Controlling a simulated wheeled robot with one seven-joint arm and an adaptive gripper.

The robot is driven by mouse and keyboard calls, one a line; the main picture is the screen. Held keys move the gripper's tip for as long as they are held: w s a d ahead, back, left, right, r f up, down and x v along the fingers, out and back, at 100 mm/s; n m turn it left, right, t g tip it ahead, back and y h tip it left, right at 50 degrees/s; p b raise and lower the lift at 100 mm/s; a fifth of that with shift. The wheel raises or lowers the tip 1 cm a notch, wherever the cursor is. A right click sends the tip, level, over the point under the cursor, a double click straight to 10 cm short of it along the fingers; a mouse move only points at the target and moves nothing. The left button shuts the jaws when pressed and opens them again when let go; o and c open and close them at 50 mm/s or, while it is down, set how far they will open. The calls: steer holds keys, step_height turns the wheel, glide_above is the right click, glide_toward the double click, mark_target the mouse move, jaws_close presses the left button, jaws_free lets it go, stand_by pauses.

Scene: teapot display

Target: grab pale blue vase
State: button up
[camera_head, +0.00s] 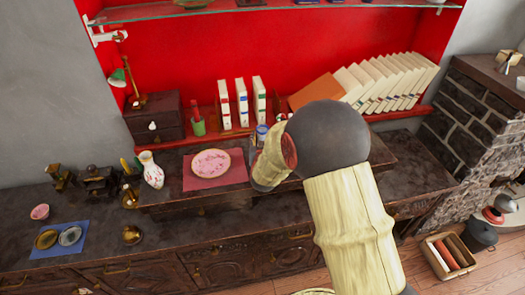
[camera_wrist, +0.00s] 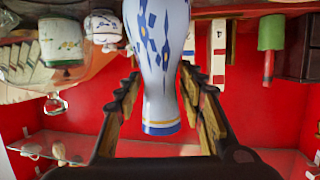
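The pale blue vase (camera_wrist: 160,70), with dark blue patterns and a gold band, fills the middle of the wrist view. One part of it is cut off by the picture's edge. In the head view a small blue-and-white part of it (camera_head: 262,133) shows at the shelf, just behind my wrist. My gripper (camera_wrist: 158,75) is open, with one finger on each side of the vase. Narrow gaps show along the fingers; contact at the tips cannot be made out. In the head view my arm hides the fingers.
Upright white books (camera_head: 241,102) and a green cup (camera_head: 198,126) stand on the red shelf to the left. Leaning books (camera_head: 385,82) stand to the right. A plate (camera_head: 210,163) lies on a red mat, with a patterned vase (camera_head: 152,172) beside it. A glass shelf (camera_head: 165,10) is above.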

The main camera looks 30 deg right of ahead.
jaws_close()
stand_by(0.8)
